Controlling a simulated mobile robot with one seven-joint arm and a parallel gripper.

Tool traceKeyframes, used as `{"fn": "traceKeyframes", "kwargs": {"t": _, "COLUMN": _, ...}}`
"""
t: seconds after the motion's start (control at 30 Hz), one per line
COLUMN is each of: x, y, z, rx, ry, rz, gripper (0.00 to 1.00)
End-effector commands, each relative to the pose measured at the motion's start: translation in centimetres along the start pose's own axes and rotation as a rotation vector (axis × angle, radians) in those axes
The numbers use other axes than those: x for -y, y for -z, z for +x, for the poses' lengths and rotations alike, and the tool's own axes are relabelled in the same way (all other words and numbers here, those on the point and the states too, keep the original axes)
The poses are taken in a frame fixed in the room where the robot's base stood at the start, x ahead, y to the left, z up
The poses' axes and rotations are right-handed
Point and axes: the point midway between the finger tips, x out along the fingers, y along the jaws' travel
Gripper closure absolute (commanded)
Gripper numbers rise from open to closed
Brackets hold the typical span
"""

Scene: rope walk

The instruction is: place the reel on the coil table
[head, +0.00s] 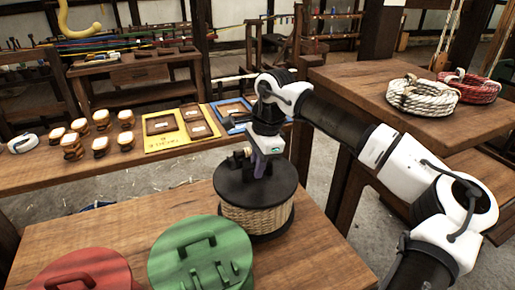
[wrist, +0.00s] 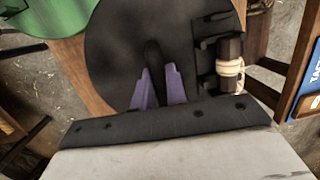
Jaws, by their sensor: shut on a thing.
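A bench behind holds several small cord-wound pieces (head: 72,147) and yellow-framed trays (head: 175,130). The near table's front right is clear, as is the coil table's left part.

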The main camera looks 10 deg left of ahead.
Motion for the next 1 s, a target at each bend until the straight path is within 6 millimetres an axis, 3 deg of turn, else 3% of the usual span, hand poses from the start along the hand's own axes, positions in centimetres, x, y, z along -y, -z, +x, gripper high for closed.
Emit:
{"fn": "traceKeyframes", "kwargs": {"t": 0.17, "x": 0.0, "y": 0.1, "z": 0.5, "rx": 0.000, "ry": 0.004, "rz": -0.001, "gripper": 1.00}}
{"fn": "traceKeyframes", "kwargs": {"t": 0.5, "x": -0.3, "y": 0.6, "z": 4.1, "rx": 0.001, "ry": 0.005, "rz": -0.001, "gripper": 1.00}}
{"fn": "traceKeyframes", "kwargs": {"t": 0.77, "x": -0.3, "y": 0.6, "z": 4.3, "rx": -0.001, "ry": 0.005, "rz": -0.001, "gripper": 1.00}}
{"fn": "traceKeyframes", "kwargs": {"t": 0.8, "x": -0.4, "y": 0.7, "z": 4.6, "rx": -0.001, "ry": 0.001, "rz": -0.001, "gripper": 0.85}}
{"fn": "traceKeyframes", "kwargs": {"t": 0.97, "x": -0.4, "y": 0.7, "z": 4.5, "rx": -0.001, "ry": 0.001, "rz": -0.001, "gripper": 0.64}}
{"fn": "traceKeyframes", "kwargs": {"t": 1.0, "x": -0.4, "y": 0.7, "z": 4.5, "rx": -0.001, "ry": 0.001, "rz": -0.001, "gripper": 0.64}}
